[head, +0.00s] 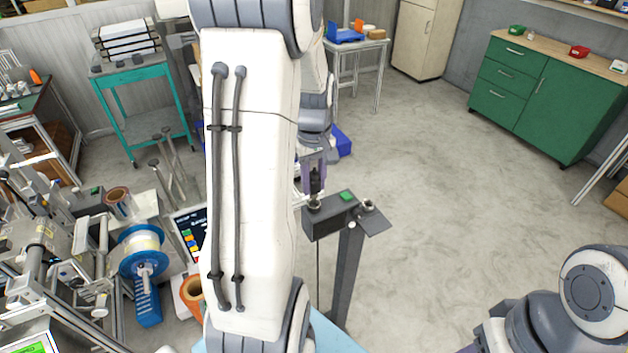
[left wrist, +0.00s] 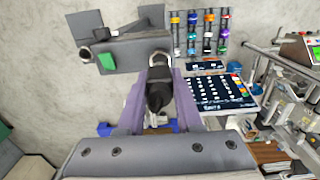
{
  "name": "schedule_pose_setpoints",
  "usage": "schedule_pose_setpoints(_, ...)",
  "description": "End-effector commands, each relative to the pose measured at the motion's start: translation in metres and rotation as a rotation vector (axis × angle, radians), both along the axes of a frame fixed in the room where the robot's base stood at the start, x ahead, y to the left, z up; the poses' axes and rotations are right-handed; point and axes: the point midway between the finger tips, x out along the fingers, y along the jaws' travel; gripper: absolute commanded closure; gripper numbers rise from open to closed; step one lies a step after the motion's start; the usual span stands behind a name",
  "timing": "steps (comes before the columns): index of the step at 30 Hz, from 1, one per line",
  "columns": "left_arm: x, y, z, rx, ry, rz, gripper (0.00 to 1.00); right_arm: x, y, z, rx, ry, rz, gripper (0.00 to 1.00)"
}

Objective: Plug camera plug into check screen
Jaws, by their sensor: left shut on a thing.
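My left gripper (head: 314,180) has purple fingers shut on a black plug (head: 315,183), the likely camera plug. The left wrist view shows the plug (left wrist: 158,92) upright between the fingers (left wrist: 160,78). Its tip is at a metal ring (left wrist: 160,58) on the side of a dark box (left wrist: 135,48) with a green button. In the head view this box (head: 325,221) stands on a dark post. I cannot tell whether the plug is seated in the ring. A dark panel with coloured marks (head: 188,235), possibly the check screen, is partly hidden behind my left arm. My right gripper is out of view.
A small dark plate with a metal ring (head: 368,208) sits right of the box. A blue reel (head: 141,251) and machinery crowd the left. A green cabinet (head: 545,95) stands at the back right. The floor between is clear.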

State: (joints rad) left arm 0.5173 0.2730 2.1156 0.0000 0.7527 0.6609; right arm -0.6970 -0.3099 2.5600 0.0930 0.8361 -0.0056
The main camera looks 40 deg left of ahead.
Motion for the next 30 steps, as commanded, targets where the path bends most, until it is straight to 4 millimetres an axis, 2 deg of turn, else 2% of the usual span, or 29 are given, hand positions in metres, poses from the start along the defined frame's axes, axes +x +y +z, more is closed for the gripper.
schedule_pose_setpoints(8, 0.0, 0.0, -0.005, -0.001, 0.001, 0.0, 1.0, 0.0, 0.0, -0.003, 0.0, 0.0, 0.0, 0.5)
schedule_pose_setpoints(29, -0.001, -0.001, -0.04, -0.001, 0.001, 0.0, 1.0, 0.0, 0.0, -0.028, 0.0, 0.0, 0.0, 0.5)
schedule_pose_setpoints(30, -0.001, -0.001, -0.039, -0.001, 0.0, 0.0, 0.62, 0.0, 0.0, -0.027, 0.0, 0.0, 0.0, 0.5)
